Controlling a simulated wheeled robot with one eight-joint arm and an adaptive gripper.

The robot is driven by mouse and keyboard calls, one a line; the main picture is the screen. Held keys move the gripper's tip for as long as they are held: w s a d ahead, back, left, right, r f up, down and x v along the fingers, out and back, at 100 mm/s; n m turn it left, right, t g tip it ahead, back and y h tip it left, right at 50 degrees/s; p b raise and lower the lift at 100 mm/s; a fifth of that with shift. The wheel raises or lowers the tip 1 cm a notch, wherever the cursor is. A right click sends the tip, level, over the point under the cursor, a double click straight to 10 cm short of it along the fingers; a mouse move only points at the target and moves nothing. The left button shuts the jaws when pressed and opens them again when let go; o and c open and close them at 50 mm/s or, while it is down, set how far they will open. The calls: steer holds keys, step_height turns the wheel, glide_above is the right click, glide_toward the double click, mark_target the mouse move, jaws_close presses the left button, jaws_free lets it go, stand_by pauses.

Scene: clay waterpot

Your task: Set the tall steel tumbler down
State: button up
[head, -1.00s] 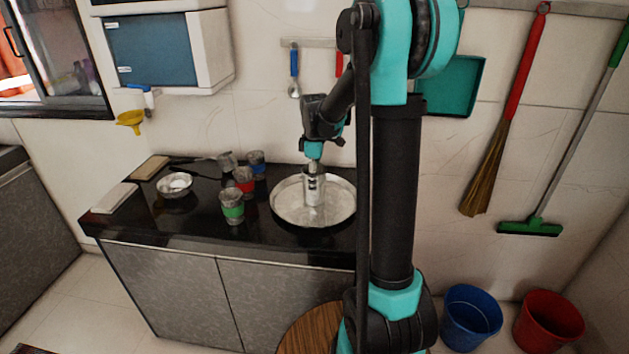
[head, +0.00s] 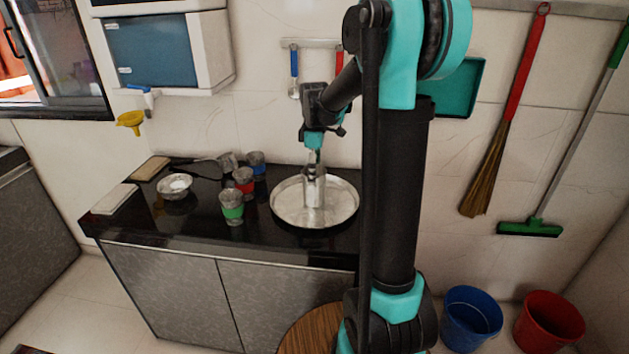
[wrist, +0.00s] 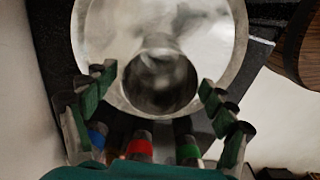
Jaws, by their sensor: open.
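The tall steel tumbler (head: 314,190) stands upright on the round steel tray (head: 285,207) on the black counter. My gripper (head: 315,160) is just above the tumbler. In the wrist view the tumbler's open mouth (wrist: 160,82) shows between the fingers of my gripper (wrist: 155,85). The fingers are spread wide, with gaps to the tumbler on both sides. The tray (wrist: 225,60) lies beneath it.
Tumblers with green (head: 232,207), red (head: 244,180) and blue (head: 256,162) bands stand left of the tray, near a plain one (head: 228,162). A steel bowl (head: 174,187) is farther left. The wall is close behind the counter.

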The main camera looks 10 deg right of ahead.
mark_target(342, 251)
step_height(342, 251, up, 8)
steer(key=f, duration=0.1)
steer(key=s+d+f+m+t, duration=0.1)
steer(key=s+f+m, duration=0.3)
steer(key=s, duration=0.4)
steer(key=s+d+f+m+t, duration=0.1)
steer(key=s+f+m, duration=0.4)
steer(key=s+f, duration=0.2)
steer(key=s+d+f+m+t, duration=0.1)
steer(key=s+f+m+t, duration=0.1)
steer(key=s+f+m, duration=0.3)
steer(key=shift+s+d+f, duration=0.1)
steer(key=shift+s+f, duration=0.05)
steer(key=shift+s, duration=0.95)
steer(key=shift+s+d+f, duration=0.1)
steer(key=shift+s, duration=0.95)
